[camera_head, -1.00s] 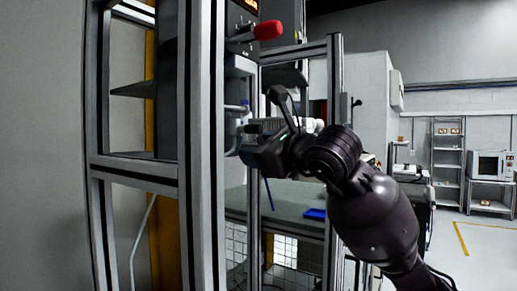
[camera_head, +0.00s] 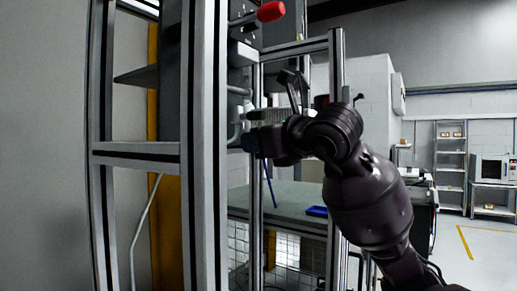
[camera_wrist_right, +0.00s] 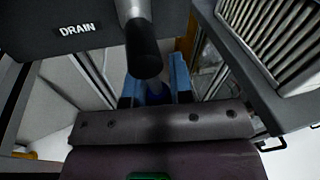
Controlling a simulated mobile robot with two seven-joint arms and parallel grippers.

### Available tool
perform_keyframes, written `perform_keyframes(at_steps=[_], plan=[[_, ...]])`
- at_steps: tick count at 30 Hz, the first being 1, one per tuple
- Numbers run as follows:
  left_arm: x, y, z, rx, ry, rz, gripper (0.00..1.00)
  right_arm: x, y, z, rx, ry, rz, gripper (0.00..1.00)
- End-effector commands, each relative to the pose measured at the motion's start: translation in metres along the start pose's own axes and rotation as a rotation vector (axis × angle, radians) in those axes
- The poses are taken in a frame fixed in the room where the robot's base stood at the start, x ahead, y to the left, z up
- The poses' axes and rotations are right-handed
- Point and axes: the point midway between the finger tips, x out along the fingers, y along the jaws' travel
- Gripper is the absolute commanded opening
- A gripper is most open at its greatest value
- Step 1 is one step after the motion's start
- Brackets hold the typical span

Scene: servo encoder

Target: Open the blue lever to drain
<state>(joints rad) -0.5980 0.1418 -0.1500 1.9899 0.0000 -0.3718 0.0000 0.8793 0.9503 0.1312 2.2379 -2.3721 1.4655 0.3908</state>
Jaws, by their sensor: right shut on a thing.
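The blue lever (camera_wrist_right: 156,92) shows in the right wrist view as a dark blue patch between my blue fingers, partly hidden by a black-tipped grey rod (camera_wrist_right: 143,52) in front. A "DRAIN" label (camera_wrist_right: 75,29) is on the dark panel at upper left. My right gripper (camera_wrist_right: 155,88) is shut on the blue lever. In the head view my right gripper (camera_head: 250,141) reaches left to the machine, just behind the frame post; the lever cannot be made out there. My left gripper is not in view.
A metal frame post (camera_head: 204,150) stands close left of the gripper. A red-tipped handle (camera_head: 270,11) sticks out above. A ribbed block (camera_wrist_right: 268,35) is near the gripper at right. Floor at far right is clear.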

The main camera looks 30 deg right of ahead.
Motion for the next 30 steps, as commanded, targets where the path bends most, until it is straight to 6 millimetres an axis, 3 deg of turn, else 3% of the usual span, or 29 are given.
perform_keyframes(at_steps=[11,12,17,26,30], plan=[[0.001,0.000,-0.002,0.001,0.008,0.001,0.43,0.000,0.002,0.000,0.028,0.007,0.004,0.00],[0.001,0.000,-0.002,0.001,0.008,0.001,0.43,0.000,0.002,0.000,0.028,0.007,0.004,0.23],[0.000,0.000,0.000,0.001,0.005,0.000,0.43,0.000,0.001,0.000,0.027,0.007,0.004,0.46],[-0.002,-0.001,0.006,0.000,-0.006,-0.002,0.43,-0.002,0.001,0.000,0.026,0.006,0.003,0.46],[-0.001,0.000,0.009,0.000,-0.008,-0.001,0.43,-0.013,0.001,0.000,0.025,0.005,0.002,0.46]])
